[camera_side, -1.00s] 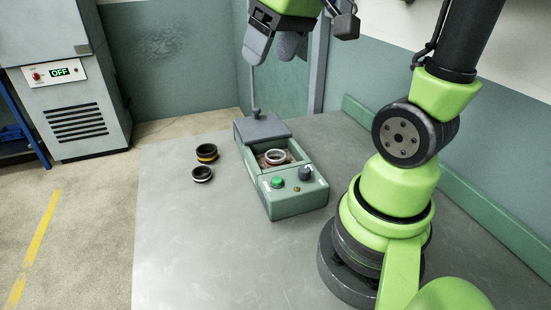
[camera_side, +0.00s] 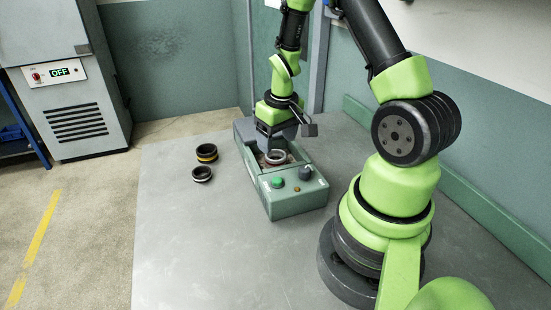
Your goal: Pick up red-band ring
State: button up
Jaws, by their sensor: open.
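A pale ring (camera_side: 275,158) sits in the open well of the green ring grinder (camera_side: 296,204). A reddish tint shows around it, but its band colour is too small to tell for sure. The fingers partly hide the well's rear and the raised grey lid.
A dark ring with an orange-yellow band (camera_side: 207,153) and a dark ring with a whitish band (camera_side: 202,174) lie left of the grinder. A green button (camera_side: 278,183) and dark knob (camera_side: 305,173) top its front. The grey table (camera_side: 200,255) is clear in front.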

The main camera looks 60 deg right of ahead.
aim_at(276, 153)
jog(key=shift+w+d+f, duration=0.15)
jog(key=shift+f, duration=1.2)
jog(key=shift+w+d+f, duration=0.1)
jog(key=shift+w+f, duration=0.05)
jog(key=shift+f, duration=1.15)
jog(key=c, duration=0.8)
jog(key=shift+r, duration=0.1)
notch_tip(276, 153, up, 10)
jog(key=a+f+n, duration=0.1)
jog(key=a+n, duration=0.6)
jog(key=w+a+f+n+g+y, duration=0.1)
jog(key=a+n, duration=0.7)
jog(key=w+a+f+n+y, duration=0.1)
jog(key=a+n, duration=0.6)
jog(key=n, duration=0.1)
jog(key=shift+w+a, duration=0.1)
jog(key=shift+a, duration=0.15)
